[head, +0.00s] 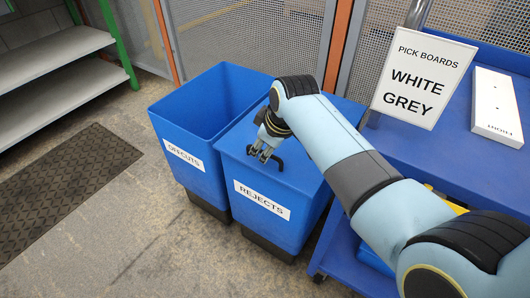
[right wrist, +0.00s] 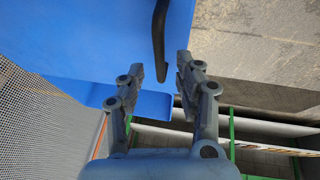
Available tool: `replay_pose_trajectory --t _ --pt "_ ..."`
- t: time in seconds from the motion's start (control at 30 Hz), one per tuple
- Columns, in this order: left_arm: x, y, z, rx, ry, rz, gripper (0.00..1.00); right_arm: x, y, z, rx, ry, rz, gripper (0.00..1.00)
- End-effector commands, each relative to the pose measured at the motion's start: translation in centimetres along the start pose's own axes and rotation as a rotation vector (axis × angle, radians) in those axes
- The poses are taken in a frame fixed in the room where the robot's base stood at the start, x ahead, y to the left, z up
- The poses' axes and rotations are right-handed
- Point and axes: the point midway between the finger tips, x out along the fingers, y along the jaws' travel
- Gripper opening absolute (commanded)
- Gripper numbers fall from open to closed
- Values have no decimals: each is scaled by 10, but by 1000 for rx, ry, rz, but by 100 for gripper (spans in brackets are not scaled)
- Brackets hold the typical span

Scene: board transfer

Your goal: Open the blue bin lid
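The blue bin labelled REJECTS (head: 305,225) has its flat blue lid (head: 314,166) down and shut. A black bar handle (head: 279,164) stands on the lid near its front edge. My right gripper (head: 264,157) is over the lid at the handle, pointing down. In the right wrist view its two fingers (right wrist: 160,75) are apart, and the handle (right wrist: 160,40) reaches into the space between them. I cannot tell whether a finger touches it. The blue lid (right wrist: 80,40) fills the upper left of that view. My left gripper is not in view.
An open, lidless blue bin labelled OFFCUTS (head: 200,165) stands against the left side. A blue cart (head: 385,150) with a sign reading PICK BOARDS WHITE GREY (head: 422,78) and a white board (head: 496,105) is at right. A dark mat (head: 65,178) lies on open floor.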

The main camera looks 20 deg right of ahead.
Motion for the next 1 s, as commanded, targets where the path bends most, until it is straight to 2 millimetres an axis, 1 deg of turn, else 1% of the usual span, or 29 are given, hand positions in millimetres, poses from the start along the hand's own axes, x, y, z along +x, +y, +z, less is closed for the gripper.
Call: replay_pose_trajectory --t 0.03,0.1,0.2,0.4,0.43,0.6,0.7,1.0 --pt "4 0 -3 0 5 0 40 7 0 1 0 -1 -1 34" --pt "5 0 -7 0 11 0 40 11 0 1 0 -1 0 34" --pt "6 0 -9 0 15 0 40 13 0 0 0 0 0 34" --pt "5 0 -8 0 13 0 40 13 0 0 0 1 1 34" --pt "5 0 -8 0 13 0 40 13 0 0 0 1 1 33" --pt "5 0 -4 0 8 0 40 13 0 0 0 0 0 11" --pt "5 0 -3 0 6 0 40 13 0 0 0 0 0 0" --pt "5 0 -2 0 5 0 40 13 0 0 0 0 0 0"
